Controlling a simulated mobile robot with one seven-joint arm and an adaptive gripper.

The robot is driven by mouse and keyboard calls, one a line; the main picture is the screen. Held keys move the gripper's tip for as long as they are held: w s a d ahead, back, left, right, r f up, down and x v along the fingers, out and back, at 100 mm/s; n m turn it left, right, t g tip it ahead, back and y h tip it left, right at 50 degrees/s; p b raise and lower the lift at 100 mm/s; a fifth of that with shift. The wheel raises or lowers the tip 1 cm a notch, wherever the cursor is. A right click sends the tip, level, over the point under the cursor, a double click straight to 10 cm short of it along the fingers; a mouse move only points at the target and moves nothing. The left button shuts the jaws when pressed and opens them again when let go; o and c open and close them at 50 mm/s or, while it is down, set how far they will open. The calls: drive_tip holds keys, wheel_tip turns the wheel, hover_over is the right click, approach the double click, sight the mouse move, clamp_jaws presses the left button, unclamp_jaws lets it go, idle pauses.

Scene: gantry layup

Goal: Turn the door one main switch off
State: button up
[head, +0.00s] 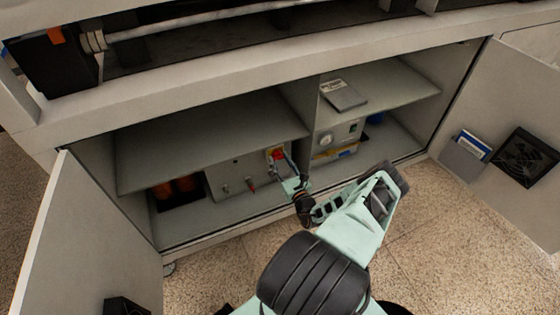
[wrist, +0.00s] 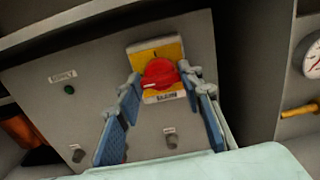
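The main switch (wrist: 160,73) is a red rotary knob on a yellow plate with a small label below it, on the face of a grey box in the cabinet. It also shows in the head view (head: 277,154), near my fingertips. My gripper (wrist: 168,92) is open, with one blue-padded finger on each side of the knob. The fingertips reach close to the knob's sides; I cannot tell whether they touch it. In the head view my gripper (head: 287,170) reaches into the cabinet from the front. The knob's exact pointer position is hard to read.
The grey box (wrist: 65,115) also carries a green lamp (wrist: 69,89) and small knobs. A gauge (wrist: 313,60) and a yellow handle (wrist: 300,110) are at the right. Open doors stand left (head: 85,240) and right (head: 510,125). A shelf (head: 200,135) is above the box.

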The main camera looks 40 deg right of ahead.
drive_tip(key=o, duration=0.4)
drive_tip(key=shift+o, duration=0.2)
